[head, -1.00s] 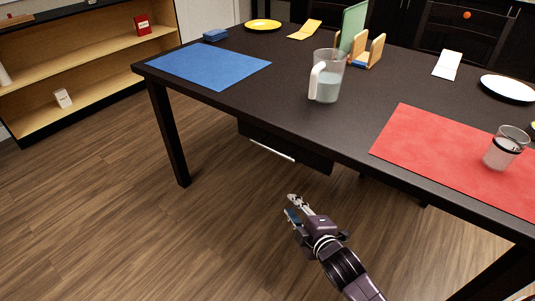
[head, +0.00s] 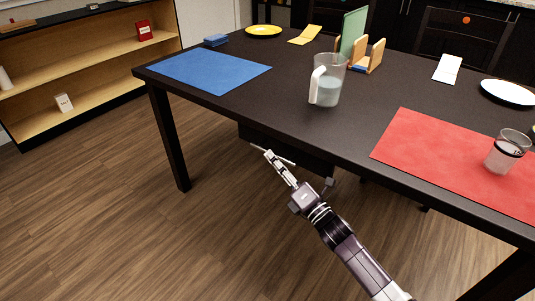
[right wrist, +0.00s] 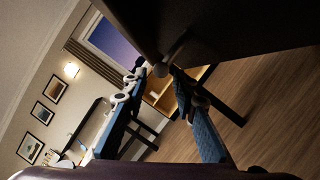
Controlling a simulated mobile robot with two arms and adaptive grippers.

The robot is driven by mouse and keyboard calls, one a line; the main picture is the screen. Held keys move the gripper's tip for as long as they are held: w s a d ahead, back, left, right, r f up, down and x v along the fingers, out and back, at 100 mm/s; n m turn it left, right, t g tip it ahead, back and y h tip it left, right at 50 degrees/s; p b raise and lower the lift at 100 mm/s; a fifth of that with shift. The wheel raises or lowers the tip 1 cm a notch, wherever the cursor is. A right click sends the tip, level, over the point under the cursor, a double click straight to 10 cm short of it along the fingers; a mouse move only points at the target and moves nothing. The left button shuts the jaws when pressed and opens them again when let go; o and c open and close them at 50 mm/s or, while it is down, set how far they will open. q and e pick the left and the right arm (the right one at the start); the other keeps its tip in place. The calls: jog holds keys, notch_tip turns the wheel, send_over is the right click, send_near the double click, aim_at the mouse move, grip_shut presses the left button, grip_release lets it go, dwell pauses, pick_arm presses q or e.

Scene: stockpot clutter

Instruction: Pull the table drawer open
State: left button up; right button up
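The dark table (head: 225,104) has a dark drawer (head: 312,165) under its near long edge, with a thin light bar handle (head: 286,160) on its front. The drawer looks shut, but the tabletop hides its upper part. My right gripper (head: 268,154) is at the handle, in front of the drawer. In the right wrist view its two fingers (right wrist: 160,82) are apart, with the handle's end (right wrist: 163,68) seen close by their tips. Whether they touch the handle cannot be told. My left gripper is not in view.
On the table stand a pitcher (head: 327,88), a glass (head: 505,153) on a red mat (head: 425,150), a blue mat (head: 210,70) and a napkin-style wooden holder (head: 372,57). A table leg (head: 168,138) stands left of the drawer. The floor in front is clear.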

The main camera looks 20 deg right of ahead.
jog(key=shift+x, duration=1.9)
jog(key=shift+a, duration=0.1)
jog(key=shift+c, duration=0.2)
grip_shut()
